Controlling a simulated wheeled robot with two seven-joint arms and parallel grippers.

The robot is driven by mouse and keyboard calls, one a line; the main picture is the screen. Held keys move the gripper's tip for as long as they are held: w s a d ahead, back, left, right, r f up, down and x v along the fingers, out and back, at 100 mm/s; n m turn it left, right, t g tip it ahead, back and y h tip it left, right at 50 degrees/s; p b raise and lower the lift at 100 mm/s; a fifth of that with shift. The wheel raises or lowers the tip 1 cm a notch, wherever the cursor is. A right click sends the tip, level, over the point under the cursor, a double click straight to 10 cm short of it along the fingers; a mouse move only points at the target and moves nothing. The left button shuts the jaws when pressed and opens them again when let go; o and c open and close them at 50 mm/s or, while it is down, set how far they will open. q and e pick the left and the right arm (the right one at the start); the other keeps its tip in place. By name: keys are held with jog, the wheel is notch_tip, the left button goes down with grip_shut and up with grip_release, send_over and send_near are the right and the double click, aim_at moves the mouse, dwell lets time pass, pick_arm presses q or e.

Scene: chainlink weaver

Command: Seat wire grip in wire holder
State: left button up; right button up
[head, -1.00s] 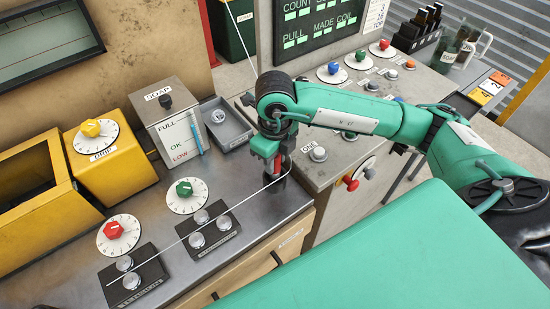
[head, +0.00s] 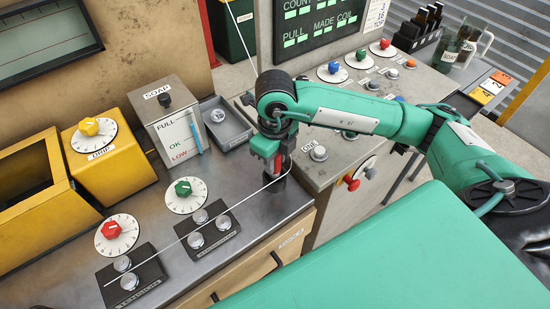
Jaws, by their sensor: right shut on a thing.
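My right gripper (head: 277,172) points down over the right end of the steel counter. It is shut on the wire grip, a small part that my fingers largely hide; a bit of red shows at the jaws. A thin pale wire (head: 222,208) runs from the gripper down left, across two black roller blocks (head: 131,278) (head: 207,230) with metal rollers. Another stretch of wire (head: 243,42) comes down from the top toward my arm. I cannot make out the wire holder for certain. My left gripper is not in view.
On the counter (head: 161,230) are red (head: 111,230) and green (head: 183,188) dials, a yellow drip box (head: 112,160), a soap tank (head: 172,128) and a grey tray (head: 228,125). A grey control console (head: 375,90) stands right of a gap. A green surface (head: 390,255) fills the lower right.

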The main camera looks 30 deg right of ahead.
jog(key=o, duration=1.1)
jog(key=shift+o, duration=0.2)
jog(key=shift+r+p, duration=2.1)
jog(key=shift+r, duration=1.95)
